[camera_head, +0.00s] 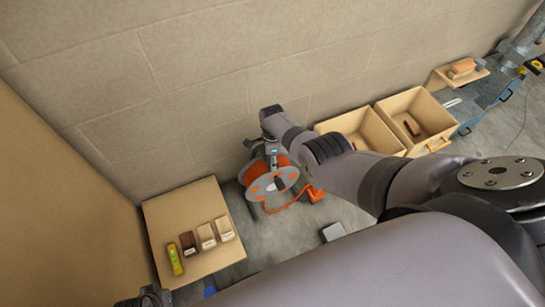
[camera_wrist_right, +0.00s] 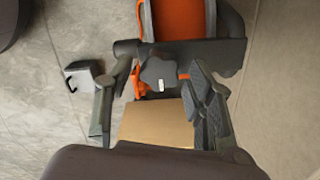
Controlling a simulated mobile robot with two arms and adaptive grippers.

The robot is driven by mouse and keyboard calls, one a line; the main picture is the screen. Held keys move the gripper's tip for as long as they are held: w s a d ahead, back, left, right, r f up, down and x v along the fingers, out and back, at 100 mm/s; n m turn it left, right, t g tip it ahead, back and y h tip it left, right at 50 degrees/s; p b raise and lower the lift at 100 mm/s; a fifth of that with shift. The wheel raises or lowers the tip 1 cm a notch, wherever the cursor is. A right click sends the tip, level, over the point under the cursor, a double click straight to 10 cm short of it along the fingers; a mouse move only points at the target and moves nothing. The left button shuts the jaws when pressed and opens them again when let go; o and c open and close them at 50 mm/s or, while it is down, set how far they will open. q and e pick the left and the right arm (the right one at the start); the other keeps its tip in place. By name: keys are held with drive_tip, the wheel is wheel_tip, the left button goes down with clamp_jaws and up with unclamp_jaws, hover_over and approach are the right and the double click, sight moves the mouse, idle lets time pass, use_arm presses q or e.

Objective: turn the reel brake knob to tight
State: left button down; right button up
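The cable reel (camera_head: 262,186), with orange cable and a grey disc, stands on the floor against the block wall. In the right wrist view its orange drum (camera_wrist_right: 180,18) is at the top, and the dark grey lobed brake knob (camera_wrist_right: 158,72) with a small white mark is below it. My right gripper (camera_wrist_right: 158,80) is open, one finger on each side of the knob, with visible gaps; depth is hard to judge. In the head view my right arm reaches to the reel's top and the knob is not clear. A dark part of my left gripper (camera_head: 150,298) shows at the bottom edge.
A wooden board (camera_head: 165,225) left of the reel holds several small blocks and a yellow-green level (camera_head: 175,259). Two open wooden bins (camera_head: 437,118) stand right along the wall. A small grey box (camera_head: 333,232) lies on the floor. Orange cable trails beside the reel.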

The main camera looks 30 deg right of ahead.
idle(0.3)
drive_tip(key=shift+r, duration=0.1)
drive_tip(key=shift+w+r, duration=0.1)
drive_tip(key=shift+r, duration=0.4)
wheel_tip(320, 180, up, 11)
drive_tip(key=shift+f, duration=0.15)
idle(0.5)
